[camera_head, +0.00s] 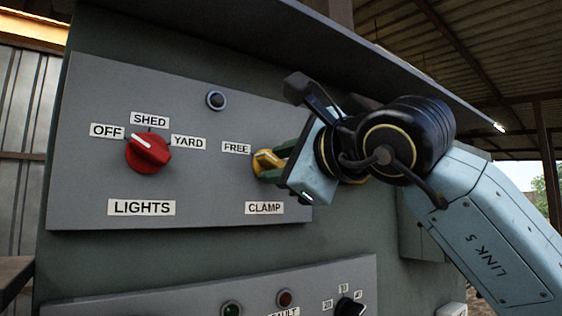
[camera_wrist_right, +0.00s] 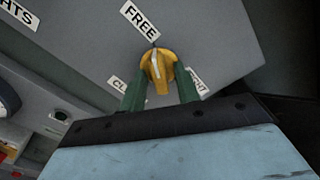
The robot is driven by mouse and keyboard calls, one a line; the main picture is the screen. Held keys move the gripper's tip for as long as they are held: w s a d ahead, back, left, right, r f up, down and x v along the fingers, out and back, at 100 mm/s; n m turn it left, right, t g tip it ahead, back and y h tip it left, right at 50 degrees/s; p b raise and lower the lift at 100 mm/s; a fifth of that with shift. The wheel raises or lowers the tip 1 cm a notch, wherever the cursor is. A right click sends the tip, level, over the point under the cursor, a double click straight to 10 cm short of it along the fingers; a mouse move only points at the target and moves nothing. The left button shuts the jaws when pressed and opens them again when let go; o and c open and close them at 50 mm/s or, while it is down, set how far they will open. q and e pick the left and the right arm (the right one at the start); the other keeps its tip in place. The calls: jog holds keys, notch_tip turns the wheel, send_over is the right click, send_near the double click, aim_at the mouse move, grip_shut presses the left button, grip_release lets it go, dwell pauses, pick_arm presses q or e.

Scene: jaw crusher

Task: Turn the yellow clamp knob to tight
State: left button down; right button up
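The yellow clamp knob (camera_head: 266,164) is on the grey panel above the CLAMP label (camera_head: 264,208). Its white pointer mark faces the FREE label (camera_head: 236,148). In the right wrist view the knob (camera_wrist_right: 158,68) also shows its mark toward FREE (camera_wrist_right: 140,20). My right gripper (camera_head: 283,162) is at the knob, its green fingers spread, one on either side of it. In the right wrist view the gripper (camera_wrist_right: 159,78) looks open around the knob, with no clear grip on it. A label ending in "GHT" (camera_wrist_right: 198,82) is partly hidden behind a finger. My left gripper is not in view.
A red LIGHTS knob (camera_head: 148,153) sits left on the same panel, with a dark round button (camera_head: 215,100) between and above the knobs. A lower panel (camera_head: 180,295) carries lamps and a black selector (camera_head: 349,306). A metal hood (camera_head: 290,40) overhangs the panel.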

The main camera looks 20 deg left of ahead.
grip_shut()
